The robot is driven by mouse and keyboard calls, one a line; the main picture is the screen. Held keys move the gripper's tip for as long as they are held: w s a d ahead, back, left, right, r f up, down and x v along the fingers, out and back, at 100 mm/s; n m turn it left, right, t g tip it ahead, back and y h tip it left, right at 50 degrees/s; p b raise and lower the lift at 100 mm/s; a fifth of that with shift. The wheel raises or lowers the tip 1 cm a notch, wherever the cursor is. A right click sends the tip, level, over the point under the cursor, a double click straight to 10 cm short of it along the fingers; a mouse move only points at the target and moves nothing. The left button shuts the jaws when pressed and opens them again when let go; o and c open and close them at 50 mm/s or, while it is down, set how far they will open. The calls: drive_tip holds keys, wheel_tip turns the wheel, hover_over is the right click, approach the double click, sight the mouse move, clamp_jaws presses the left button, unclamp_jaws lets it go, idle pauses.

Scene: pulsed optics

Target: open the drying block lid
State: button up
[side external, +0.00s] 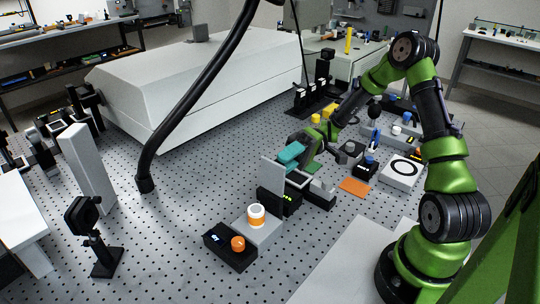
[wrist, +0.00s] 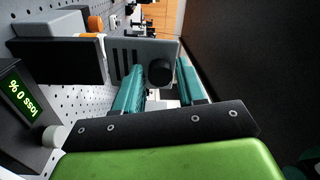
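The drying block (side external: 278,199) is a dark box with green lights in the middle of the side view. A pale flat panel (side external: 272,173), which looks like its lid, stands upright on it. In the wrist view a grey slotted plate (wrist: 128,52) with a round black knob (wrist: 160,72) is ahead of my gripper; it appears to be the same lid. My gripper (side external: 292,155) has teal fingers and is just right of the upright panel. In the wrist view my gripper (wrist: 158,88) is open, with the knob in line with the gap; contact cannot be told.
A white and orange jar (side external: 256,216) stands on a plate left of the block, near a black unit with an orange knob (side external: 238,243). A green readout (wrist: 23,100) shows at the wrist view's left.

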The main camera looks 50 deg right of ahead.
drive_tip(key=shift+o, duration=1.1)
drive_tip(key=d+f, duration=0.1)
drive_tip(key=d, duration=1.6)
drive_tip(key=shift+a, duration=0.15)
drive_tip(key=s+a+r+m+t+h, duration=0.3)
drive_tip(key=s+a+r+h, duration=0.2)
drive_tip(key=a+h, duration=0.3)
drive_tip(key=s+a+r+m+t+h, duration=0.4)
drive_tip(key=s+a+r+h, duration=0.2)
drive_tip(key=a, duration=0.4)
drive_tip(key=r+h, duration=0.1)
drive_tip(key=h, duration=0.1)
drive_tip(key=shift+a+h, duration=0.4)
